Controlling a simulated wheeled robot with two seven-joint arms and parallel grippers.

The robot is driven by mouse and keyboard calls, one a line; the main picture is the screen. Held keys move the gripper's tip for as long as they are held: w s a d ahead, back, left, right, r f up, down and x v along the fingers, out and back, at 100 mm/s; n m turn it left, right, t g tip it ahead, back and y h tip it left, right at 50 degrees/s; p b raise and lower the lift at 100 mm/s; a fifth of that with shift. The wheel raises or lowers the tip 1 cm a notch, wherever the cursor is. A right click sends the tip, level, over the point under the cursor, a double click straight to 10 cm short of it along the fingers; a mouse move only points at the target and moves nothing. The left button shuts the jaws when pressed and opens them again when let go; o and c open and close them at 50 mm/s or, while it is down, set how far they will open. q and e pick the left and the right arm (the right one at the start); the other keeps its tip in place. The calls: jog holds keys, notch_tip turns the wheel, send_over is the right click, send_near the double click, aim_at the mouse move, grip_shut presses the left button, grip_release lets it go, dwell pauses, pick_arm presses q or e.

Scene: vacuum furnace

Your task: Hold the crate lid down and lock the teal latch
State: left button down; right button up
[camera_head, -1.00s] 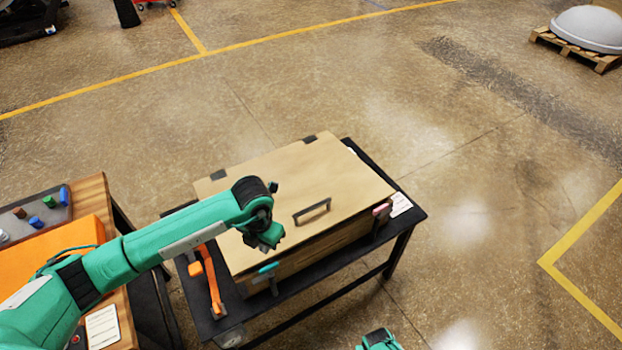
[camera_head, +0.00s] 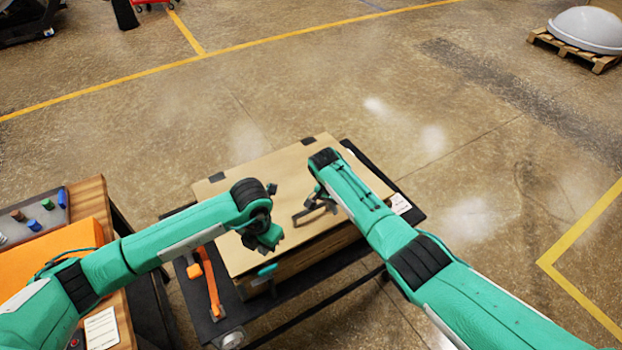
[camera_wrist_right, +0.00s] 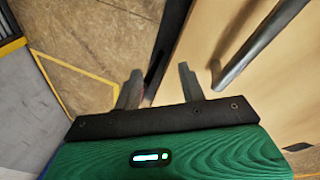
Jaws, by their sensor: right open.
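The crate lid (camera_head: 258,175) is a tan panel lying on the wooden crate (camera_head: 312,250) and looks closed. A dark bar handle (camera_head: 300,218) stands near its front edge and is partly hidden by my right arm. The teal latch (camera_head: 267,269) is at the left part of the crate's front. My left gripper (camera_head: 264,240) hangs over the lid's front left, above the latch; its jaw opening is unclear. My right gripper (camera_head: 322,202) is over the lid beside the handle. In the right wrist view it (camera_wrist_right: 160,88) is open and empty, with the handle (camera_wrist_right: 265,45) right of the fingers.
The crate stands on a black table (camera_head: 202,322). An orange clamp-like tool (camera_head: 212,290) lies left of the crate. A wooden bench (camera_head: 92,192) with an orange case (camera_head: 50,252) is at the left. The floor behind the table is clear.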

aim_at(310, 212)
jog(key=w+a+r+m+y, duration=0.2)
jog(key=a+r+m+y, duration=0.3)
jog(key=a+r, duration=0.5)
jog(key=shift+m+t+h, duration=0.3)
jog(key=shift+h, duration=0.4)
jog(key=f, duration=1.1)
jog(key=shift+d, duration=0.35)
jog(key=shift+c, duration=0.4)
jog(key=shift+f, duration=0.1)
grip_shut()
